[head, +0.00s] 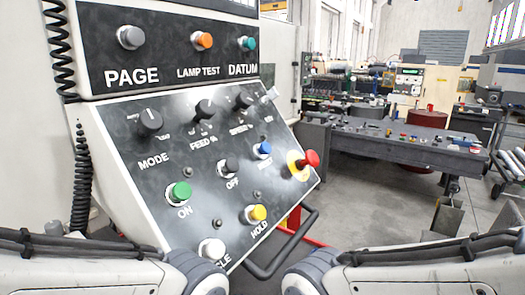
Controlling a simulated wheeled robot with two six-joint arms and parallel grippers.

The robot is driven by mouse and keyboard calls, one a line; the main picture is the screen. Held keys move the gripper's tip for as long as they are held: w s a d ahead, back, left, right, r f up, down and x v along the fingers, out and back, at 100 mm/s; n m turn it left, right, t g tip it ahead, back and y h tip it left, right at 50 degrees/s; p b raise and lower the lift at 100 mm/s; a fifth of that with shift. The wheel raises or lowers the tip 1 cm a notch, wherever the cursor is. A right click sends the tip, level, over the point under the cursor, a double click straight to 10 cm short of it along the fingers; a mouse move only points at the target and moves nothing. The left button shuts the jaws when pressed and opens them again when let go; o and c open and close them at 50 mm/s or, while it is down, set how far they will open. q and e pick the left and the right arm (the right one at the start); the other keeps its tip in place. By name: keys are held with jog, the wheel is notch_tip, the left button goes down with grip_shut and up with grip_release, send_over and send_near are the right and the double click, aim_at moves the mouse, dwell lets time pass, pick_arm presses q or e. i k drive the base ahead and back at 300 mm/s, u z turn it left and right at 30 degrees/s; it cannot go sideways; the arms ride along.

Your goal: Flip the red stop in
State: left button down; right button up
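The red stop (309,159) is a red mushroom-shaped knob on a yellow collar (296,166). It sits near the right edge of the sloping control panel (130,195) in the head view and stands out from the panel face. Nothing covers it. My two arms come in at the bottom left and bottom right corners, below the panel. Neither gripper shows in this view, so I cannot see their fingers or their distance from the stop.
The panel carries a green ON button (179,193), a yellow HOLD button (256,213), a blue button (263,149) and dark knobs. A black bar handle (285,247) juts out below the stop. A grey bench (400,147) stands behind; open floor lies between.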

aim_at(311, 159)
jog(key=z, duration=2.55)
jog(key=i, duration=0.65)
jog(key=u, duration=2.55)
